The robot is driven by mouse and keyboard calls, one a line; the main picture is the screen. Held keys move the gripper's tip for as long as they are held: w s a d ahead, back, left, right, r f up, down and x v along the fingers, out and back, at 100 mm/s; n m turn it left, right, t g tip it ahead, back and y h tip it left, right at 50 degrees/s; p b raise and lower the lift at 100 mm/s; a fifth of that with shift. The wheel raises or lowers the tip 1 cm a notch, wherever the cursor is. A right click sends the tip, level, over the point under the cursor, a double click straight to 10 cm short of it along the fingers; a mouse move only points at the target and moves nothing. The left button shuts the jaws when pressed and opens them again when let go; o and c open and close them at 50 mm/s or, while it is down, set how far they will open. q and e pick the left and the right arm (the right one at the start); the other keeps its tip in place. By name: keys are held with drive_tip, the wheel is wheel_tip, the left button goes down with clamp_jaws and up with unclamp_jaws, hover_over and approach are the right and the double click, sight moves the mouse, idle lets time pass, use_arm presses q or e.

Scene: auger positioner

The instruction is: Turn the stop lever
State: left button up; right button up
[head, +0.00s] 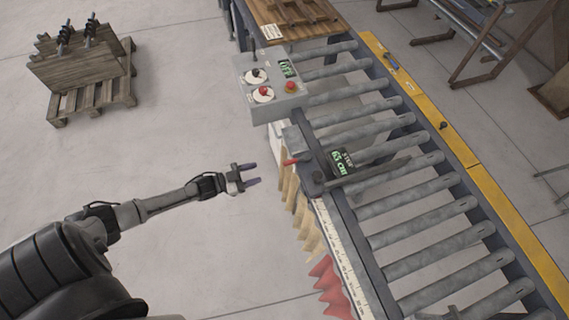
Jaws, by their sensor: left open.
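The stop (318,180) is a dark carriage on the edge of the roller conveyor, with a green-lettered display (342,162) that seems to read "STOP" and a cm value. A small lever with a red tip (290,161) sticks out from its left side, toward my arm. My left gripper (255,174) is open and empty, with dark purplish fingers pointing right toward the lever. A gap of floor shows between the fingertips and the red tip. My right gripper is not in view.
A grey control box (270,87) with red knobs, a small lever and a display stands up the conveyor. A ruler (343,262) and tan and red pointed pieces line the near edge. A wooden pallet (92,98) with a crate stands upper left. The floor between is clear.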

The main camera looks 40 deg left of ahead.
sight(285, 163)
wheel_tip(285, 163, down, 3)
drive_tip(key=b, duration=0.3)
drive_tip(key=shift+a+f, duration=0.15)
use_arm(q)
drive_tip(key=x, duration=1.1)
drive_tip(key=shift+w, duration=0.15)
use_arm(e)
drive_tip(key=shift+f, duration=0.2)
use_arm(q)
drive_tip(key=shift+d, duration=0.1)
clamp_jaws()
